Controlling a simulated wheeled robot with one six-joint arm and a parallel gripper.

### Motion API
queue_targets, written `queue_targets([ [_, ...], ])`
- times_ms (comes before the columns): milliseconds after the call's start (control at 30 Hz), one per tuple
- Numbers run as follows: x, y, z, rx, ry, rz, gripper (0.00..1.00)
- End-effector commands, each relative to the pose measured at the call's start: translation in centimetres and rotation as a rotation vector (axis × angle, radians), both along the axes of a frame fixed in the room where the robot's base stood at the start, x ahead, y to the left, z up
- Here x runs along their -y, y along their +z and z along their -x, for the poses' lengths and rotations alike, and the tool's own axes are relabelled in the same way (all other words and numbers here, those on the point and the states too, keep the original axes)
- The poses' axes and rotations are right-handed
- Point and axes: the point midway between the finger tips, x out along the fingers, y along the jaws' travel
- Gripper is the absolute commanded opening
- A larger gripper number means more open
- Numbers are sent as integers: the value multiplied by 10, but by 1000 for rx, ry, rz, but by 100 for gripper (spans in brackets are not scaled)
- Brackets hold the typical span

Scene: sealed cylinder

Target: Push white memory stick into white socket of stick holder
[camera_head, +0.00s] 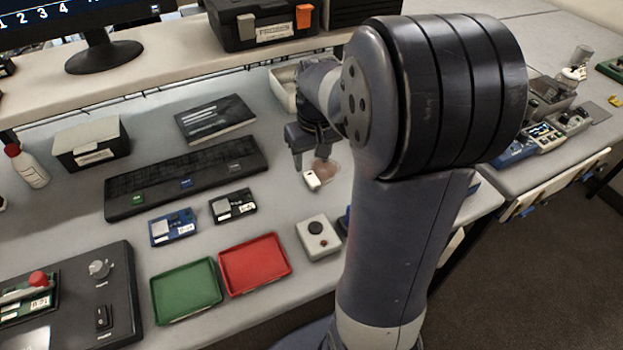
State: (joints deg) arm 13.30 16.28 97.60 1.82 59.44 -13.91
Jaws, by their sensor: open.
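My gripper (311,158) is open and points down over the right part of the bench, partly hidden by my own arm. A small white block (312,180), which looks like the white memory stick, is just below the fingertips; I cannot tell whether it touches them. The stick holder seems to be the long black bar (150,190) left of my gripper. It carries small coloured pieces: a green one (110,198) at its left, a blue one (186,182) in the middle and a pale bluish one (235,167) at its right. A white socket cannot be made out clearly.
A pinkish blurred item (326,171) lies beside the white block. A green tray (186,318), a red tray (287,270) and a grey button box (309,243) stand nearer the front. A blue device (172,243) and a black device (233,220) lie before the bar.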

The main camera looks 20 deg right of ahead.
Motion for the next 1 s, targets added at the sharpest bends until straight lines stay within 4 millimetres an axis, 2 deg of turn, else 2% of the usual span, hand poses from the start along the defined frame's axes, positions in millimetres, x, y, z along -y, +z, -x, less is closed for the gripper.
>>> queue_targets([
  [133,0,-12,-1,0,0,0,49],
  [467,0,-15,-1,0,0,0,49],
  [800,4,-58,-7,-3,1,-1,49],
  [1000,4,-65,-8,1,1,0,49],
])
